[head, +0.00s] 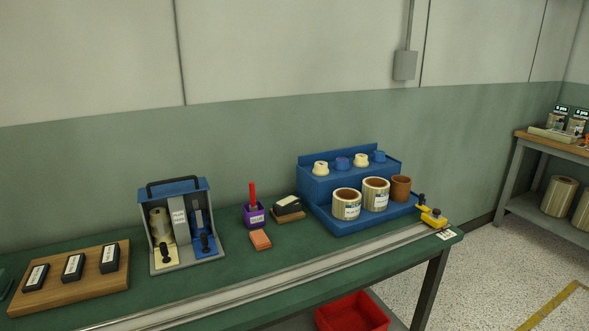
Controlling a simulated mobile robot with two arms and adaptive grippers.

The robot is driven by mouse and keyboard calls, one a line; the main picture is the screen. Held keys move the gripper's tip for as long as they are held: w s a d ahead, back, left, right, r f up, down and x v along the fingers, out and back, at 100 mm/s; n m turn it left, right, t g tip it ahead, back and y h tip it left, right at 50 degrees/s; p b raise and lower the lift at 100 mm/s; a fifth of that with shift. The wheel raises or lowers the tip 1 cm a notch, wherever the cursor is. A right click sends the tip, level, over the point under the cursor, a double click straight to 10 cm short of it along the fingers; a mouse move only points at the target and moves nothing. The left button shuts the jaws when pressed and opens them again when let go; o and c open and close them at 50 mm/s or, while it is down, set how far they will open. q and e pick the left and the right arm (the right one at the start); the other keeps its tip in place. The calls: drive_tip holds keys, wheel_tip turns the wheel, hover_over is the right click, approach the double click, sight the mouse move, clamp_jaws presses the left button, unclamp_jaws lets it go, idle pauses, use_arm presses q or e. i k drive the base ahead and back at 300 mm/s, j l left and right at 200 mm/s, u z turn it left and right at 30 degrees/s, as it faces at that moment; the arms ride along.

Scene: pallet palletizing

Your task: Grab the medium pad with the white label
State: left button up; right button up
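Three dark pads with white labels stand on a wooden board (92,287) at the left end of the green bench: a left one (36,277), a middle one (73,267) and a right one (109,258). They look close in size. The label text is too small to read, so I cannot tell which is the medium one. Another dark block with a pale top (288,203) rests on a small wooden base near the middle of the bench. Neither of my grippers is in view.
A blue-and-grey carrier (183,217) stands right of the board. A purple cup (254,215), an orange block (260,240) and a blue rack (330,190) with rolls sit further right. A metal rail (290,273) runs along the front edge. A red bin (352,314) is below.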

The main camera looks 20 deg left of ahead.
sight(74, 268)
drive_tip(key=j+u, duration=0.15)
drive_tip(key=u, duration=1.85)
drive_tip(key=i+l+z, duration=0.15)
drive_tip(key=i+l, duration=0.35)
